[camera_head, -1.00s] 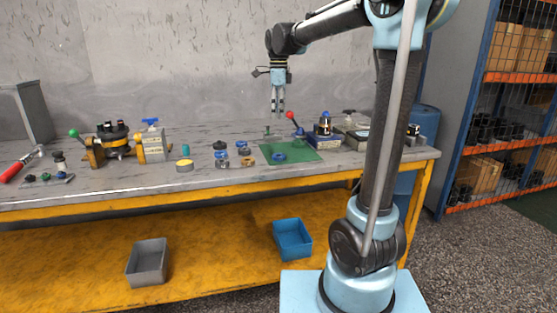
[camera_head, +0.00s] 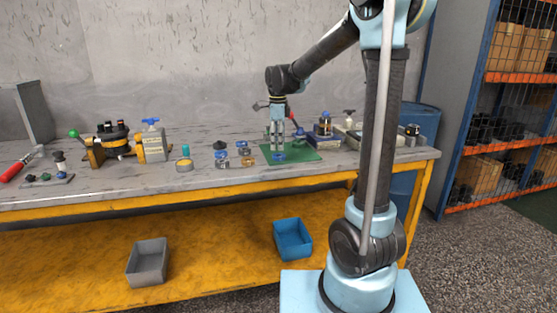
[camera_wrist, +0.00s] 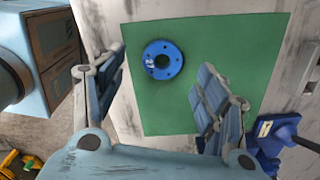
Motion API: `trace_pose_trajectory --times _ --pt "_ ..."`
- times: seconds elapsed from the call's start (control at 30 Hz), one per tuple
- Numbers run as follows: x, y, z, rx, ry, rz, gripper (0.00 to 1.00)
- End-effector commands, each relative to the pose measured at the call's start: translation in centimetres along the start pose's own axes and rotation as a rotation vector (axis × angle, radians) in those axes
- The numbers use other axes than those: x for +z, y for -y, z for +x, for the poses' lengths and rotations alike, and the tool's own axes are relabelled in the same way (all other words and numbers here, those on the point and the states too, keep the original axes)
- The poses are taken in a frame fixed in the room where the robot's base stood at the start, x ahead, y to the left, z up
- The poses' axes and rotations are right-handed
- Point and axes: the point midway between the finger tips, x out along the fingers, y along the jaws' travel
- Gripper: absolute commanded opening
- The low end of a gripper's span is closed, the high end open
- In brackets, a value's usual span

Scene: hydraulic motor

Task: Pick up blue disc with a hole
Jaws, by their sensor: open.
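The blue disc with a hole (camera_wrist: 150,61) lies flat on the green mat (camera_wrist: 225,35) in the wrist view. It also shows in the head view (camera_head: 279,157), small and low on the mat. My gripper (camera_wrist: 160,88) is open and empty, with its fingers on either side of the disc in the picture. In the head view my gripper (camera_head: 277,148) points down over the mat, with its fingertips just above or beside the disc. I cannot tell the exact gap. The disc's centre sits nearer the left finger in the wrist view.
Small blue and dark rings (camera_head: 243,148) lie left of the mat. A blue-based device (camera_head: 325,128) stands at the mat's back right. A valve assembly (camera_head: 118,143) is further left. A blue bin (camera_head: 277,238) and a grey bin (camera_head: 132,278) sit on the lower shelf.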

Motion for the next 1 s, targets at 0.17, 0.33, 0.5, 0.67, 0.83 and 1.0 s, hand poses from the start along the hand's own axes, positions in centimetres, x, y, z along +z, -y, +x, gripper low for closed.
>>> trace_pose_trajectory --times 0.17,0.33,0.5,0.67,0.83,1.0 --pt "0.3 0.4 2.1 0.000 0.000 0.000 0.67" --pt "0.4 0.5 4.2 0.000 0.000 0.000 0.67" --pt "0.4 0.5 5.0 0.000 0.000 0.000 0.67" --pt "0.4 0.5 5.0 0.000 0.000 0.000 0.67" --pt "0.4 0.5 5.0 0.000 0.000 0.000 0.37" --pt "0.4 0.5 5.0 0.000 0.000 0.000 0.12"
